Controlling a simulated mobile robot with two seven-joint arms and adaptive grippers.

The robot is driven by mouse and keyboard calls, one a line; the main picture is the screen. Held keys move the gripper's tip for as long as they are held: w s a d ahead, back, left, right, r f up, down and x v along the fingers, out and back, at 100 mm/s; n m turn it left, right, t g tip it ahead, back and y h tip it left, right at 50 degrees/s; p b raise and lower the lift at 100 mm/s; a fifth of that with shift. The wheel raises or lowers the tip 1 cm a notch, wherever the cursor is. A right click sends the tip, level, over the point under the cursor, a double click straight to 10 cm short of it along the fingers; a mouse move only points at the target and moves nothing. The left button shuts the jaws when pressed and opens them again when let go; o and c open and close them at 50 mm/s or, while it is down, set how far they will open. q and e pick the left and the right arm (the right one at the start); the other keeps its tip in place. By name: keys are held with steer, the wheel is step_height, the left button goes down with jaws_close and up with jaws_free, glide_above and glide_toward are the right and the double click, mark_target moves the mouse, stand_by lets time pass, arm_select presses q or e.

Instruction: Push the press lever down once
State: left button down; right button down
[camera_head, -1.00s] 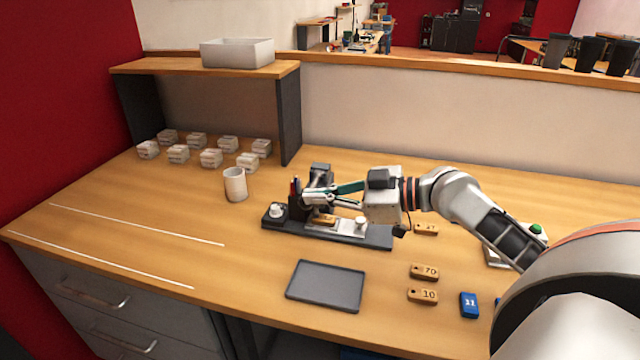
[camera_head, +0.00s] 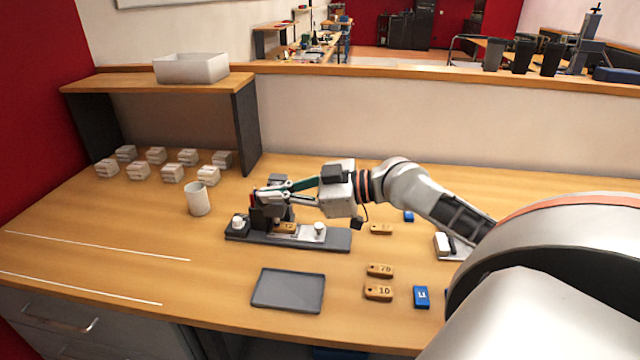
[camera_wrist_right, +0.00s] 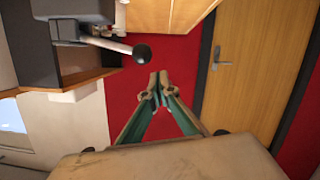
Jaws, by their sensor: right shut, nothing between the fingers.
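The press (camera_head: 263,218) stands at the left part of a dark base plate (camera_head: 335,241) on the table. A wooden tag (camera_head: 285,228) lies in its fixture. In the right wrist view, the press lever (camera_wrist_right: 108,42) reaches out to the right and ends in a black ball knob (camera_wrist_right: 141,53). My right gripper (camera_head: 262,193) is shut and empty, above the press. In the wrist view its fingertips (camera_wrist_right: 155,80) appear just below and right of the knob; I cannot tell whether they touch it. In the head view my fingers hide most of the lever. My left gripper is not in view.
A dark tray (camera_head: 288,291) lies in front of the base plate. Wooden tags (camera_head: 379,292) and a blue tag (camera_head: 421,297) lie to its right. A white cup (camera_head: 198,198) stands left of the press. Several small white boxes (camera_head: 172,173) sit by the shelf (camera_head: 245,130).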

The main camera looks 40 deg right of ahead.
steer(key=v, duration=0.9)
steer(key=shift+f+b, duration=0.25)
steer(key=shift+b, duration=0.05)
steer(key=shift+s, duration=0.1)
stand_by(0.5)
